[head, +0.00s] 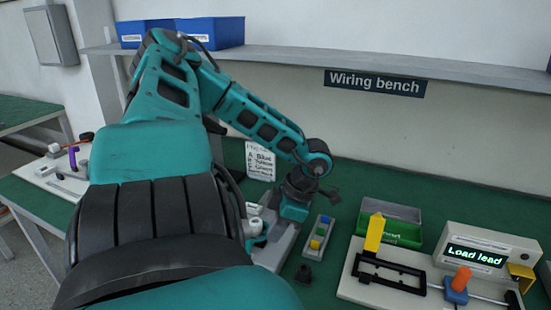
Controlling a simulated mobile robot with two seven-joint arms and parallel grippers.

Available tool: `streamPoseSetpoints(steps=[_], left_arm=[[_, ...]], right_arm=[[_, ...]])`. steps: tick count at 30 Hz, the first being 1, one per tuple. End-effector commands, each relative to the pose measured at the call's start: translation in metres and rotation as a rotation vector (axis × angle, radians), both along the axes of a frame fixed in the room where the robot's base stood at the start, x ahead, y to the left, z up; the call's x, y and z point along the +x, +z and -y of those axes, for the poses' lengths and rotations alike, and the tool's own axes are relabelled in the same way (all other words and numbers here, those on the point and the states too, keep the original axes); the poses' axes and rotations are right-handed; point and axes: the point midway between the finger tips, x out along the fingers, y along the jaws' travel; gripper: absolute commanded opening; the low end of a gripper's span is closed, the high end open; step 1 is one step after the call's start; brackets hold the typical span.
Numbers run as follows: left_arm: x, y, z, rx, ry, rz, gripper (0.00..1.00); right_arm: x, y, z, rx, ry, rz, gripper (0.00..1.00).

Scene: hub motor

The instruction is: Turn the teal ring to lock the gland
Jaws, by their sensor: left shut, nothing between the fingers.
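My left arm fills the left and middle of the head view. Its wrist bends down over the bench, with the left gripper (293,212) at a grey fixture (277,243). The gripper is shut with nothing held; its fingertips are hard to make out. A small white round part (256,227) stands just left of the gripper, partly hidden by my forearm. A bit of teal (261,241) shows beside it; I cannot tell whether this is the teal ring. The gland cannot be made out clearly. My right gripper is not in view.
A tray with coloured blocks (320,234) and a small black part (303,274) lie right of the fixture. Farther right are a green bin (400,232), a yellow upright piece (374,232) on a white board, and a display box (478,256) reading "Load lead". A shelf (400,65) runs behind.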

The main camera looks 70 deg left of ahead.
Motion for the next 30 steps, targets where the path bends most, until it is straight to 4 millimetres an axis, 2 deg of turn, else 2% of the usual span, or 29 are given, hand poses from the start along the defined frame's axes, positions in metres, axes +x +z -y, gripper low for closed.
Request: streamPoseSetpoints(steps=[1, 3, 9, 12, 18, 30], left_arm=[[0.008, 0.017, 0.001, 0.005, -0.003, 0.010, 0.00], [0.014, 0.033, 0.002, 0.005, -0.003, 0.010, 0.00], [0.027, 0.069, 0.007, 0.003, -0.002, 0.008, 0.00], [0.032, 0.081, 0.008, 0.003, -0.002, 0.005, 0.00], [0.035, 0.090, 0.009, 0.002, -0.002, 0.003, 0.00], [0.035, 0.091, 0.009, 0.002, -0.002, 0.003, 0.00]], right_arm=[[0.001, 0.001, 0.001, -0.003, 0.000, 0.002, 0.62], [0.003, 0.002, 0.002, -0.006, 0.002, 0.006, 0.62], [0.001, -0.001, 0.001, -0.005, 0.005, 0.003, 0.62], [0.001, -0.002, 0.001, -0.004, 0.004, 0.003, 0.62], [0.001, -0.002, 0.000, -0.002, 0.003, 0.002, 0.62], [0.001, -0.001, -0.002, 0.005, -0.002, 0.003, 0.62]])
